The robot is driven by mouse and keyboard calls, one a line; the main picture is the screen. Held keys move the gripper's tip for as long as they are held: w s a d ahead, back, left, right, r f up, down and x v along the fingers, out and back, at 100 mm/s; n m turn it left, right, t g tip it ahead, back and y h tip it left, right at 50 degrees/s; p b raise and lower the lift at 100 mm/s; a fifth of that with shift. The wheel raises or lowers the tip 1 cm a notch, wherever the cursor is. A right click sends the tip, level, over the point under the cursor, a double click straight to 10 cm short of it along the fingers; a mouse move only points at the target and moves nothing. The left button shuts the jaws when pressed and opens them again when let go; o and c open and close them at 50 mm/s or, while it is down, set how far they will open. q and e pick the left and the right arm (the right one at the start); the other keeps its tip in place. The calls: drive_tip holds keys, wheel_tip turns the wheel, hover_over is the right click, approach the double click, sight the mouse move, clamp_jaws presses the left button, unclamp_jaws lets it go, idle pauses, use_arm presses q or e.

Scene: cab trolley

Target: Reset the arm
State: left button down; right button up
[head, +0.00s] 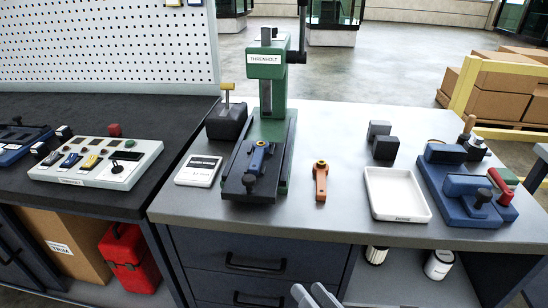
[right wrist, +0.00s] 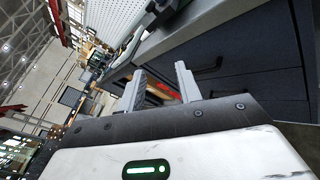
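My right gripper (head: 316,296) shows at the bottom edge of the head view, in front of the drawers and below the worktop. In the right wrist view its two grey fingers (right wrist: 160,88) stand apart with nothing between them, so it is open and empty. It touches nothing that I can see. My left gripper is not in the head view. The right arm itself is mostly hidden below the picture.
On the grey worktop (head: 345,220) stand a green press (head: 268,90), an orange-brown handle (head: 320,182), a white tray (head: 372,210) and a blue fixture (head: 460,190). A drawer handle (head: 256,264) sticks out near the gripper. A control panel (head: 95,165) lies left.

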drive_tip(key=s+d+f+m+g+h, duration=0.2)
drive_tip(key=f+m, duration=0.6)
drive_tip(key=m, duration=0.8)
drive_tip(key=s+d+f+m+g+h, duration=0.2)
drive_tip(key=d+f+m, duration=0.4)
drive_tip(key=m, duration=1)
wheel_tip(320, 180, down, 3)
drive_tip(key=shift+d+r+h, duration=0.1)
drive_tip(key=shift+d+h, duration=0.1)
drive_tip(key=shift+h, duration=0.6)
